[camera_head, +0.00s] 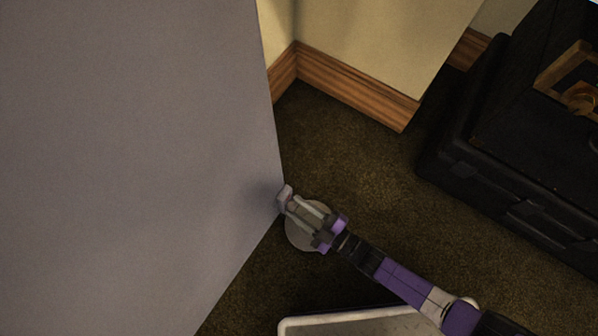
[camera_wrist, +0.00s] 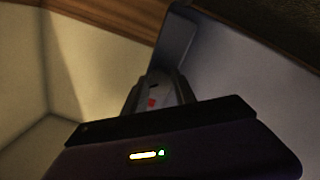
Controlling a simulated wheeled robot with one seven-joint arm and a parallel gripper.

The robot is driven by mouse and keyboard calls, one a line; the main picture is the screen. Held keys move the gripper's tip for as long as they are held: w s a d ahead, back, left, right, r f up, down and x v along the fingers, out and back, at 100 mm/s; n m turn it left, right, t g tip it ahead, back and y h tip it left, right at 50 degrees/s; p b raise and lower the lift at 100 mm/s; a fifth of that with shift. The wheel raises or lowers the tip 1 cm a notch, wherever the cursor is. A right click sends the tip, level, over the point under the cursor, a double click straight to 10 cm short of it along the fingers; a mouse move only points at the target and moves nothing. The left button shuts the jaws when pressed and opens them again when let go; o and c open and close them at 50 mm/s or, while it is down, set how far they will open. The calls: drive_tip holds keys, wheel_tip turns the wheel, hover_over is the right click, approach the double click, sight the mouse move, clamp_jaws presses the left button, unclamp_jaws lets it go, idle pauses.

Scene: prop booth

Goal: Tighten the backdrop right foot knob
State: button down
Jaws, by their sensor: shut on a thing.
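The backdrop (camera_head: 130,150) is a large plain grey panel filling the left of the head view. It also shows at the right of the wrist view (camera_wrist: 240,85). My gripper (camera_head: 292,203) reaches in from the lower right to the panel's right lower corner. Its fingers are shut on the small foot knob, which they mostly hide in the head view. In the wrist view a grey piece with a red mark, seemingly the knob (camera_wrist: 153,91), sits between the fingers, close beside the panel edge. A pale round disc (camera_head: 300,238) lies under the gripper, partly covered.
A cream wall (camera_head: 365,45) with a wooden baseboard (camera_head: 345,88) stands behind. A black case (camera_head: 520,165) is at the right, with a wooden frame-like object (camera_head: 570,75) on it. Dark carpet (camera_head: 360,165) lies clear between the panel and the case.

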drive_tip(key=m, duration=1.2)
drive_tip(key=shift+g, duration=0.3)
drive_tip(key=shift+d+m, duration=0.1)
drive_tip(key=shift+m, duration=0.3)
drive_tip(key=c, duration=1)
unclamp_jaws()
drive_tip(key=shift+p+v, duration=1)
drive_tip(key=shift+v, duration=2.85)
